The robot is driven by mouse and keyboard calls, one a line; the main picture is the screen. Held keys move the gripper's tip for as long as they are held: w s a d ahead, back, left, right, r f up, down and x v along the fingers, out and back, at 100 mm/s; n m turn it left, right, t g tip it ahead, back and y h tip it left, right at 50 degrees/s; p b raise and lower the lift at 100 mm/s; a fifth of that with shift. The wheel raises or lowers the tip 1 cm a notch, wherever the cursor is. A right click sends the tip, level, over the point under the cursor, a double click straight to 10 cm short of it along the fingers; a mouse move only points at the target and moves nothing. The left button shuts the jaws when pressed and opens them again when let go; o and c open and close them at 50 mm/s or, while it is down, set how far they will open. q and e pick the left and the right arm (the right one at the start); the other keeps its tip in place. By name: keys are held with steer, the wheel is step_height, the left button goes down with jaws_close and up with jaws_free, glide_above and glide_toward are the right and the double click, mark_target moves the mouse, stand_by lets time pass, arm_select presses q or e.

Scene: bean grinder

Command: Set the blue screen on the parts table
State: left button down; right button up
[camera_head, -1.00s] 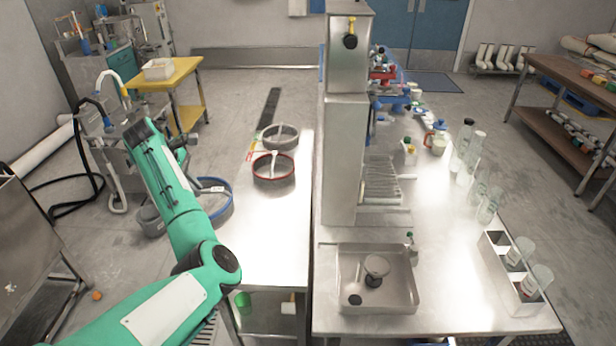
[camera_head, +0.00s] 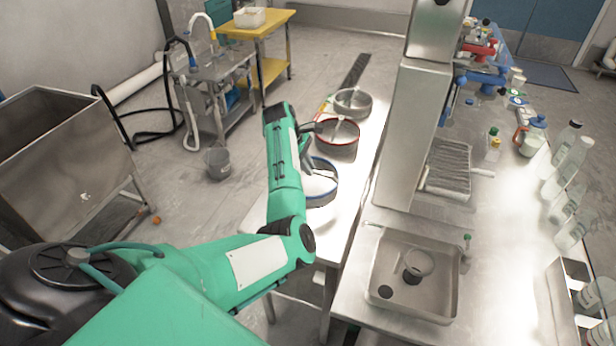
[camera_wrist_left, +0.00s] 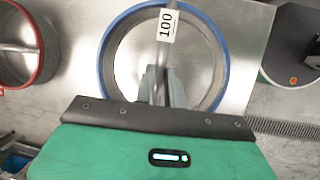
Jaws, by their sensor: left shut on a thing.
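The blue screen (camera_head: 320,188) is a round sieve with a blue rim, a bar across it and a tag reading 100. In the head view it is over the near part of the parts table (camera_head: 352,190), in front of the red screen. It also fills the middle of the left wrist view (camera_wrist_left: 108,60). My left gripper (camera_head: 307,150) is shut on the bar of the blue screen; its fingers (camera_wrist_left: 155,85) show there in the wrist view. The arm hides the screen's left side. I cannot tell whether its underside touches the table. My right gripper is out of view.
The red screen (camera_head: 337,148) and a grey screen (camera_head: 352,103) stand behind on the same table. A metal column (camera_head: 415,130) and a sink (camera_head: 410,300) are to the right. A grey bucket (camera_head: 218,162) stands on the floor at left.

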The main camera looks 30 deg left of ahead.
arm_select(q)
steer(key=shift+f, duration=0.3)
step_height(320, 180, down, 4)
steer(key=shift+f+p, duration=0.15)
steer(key=shift+p, duration=0.15)
steer(key=shift+s, duration=0.1)
steer(key=c, duration=1.5)
jaws_free()
steer(key=shift+f, duration=0.1)
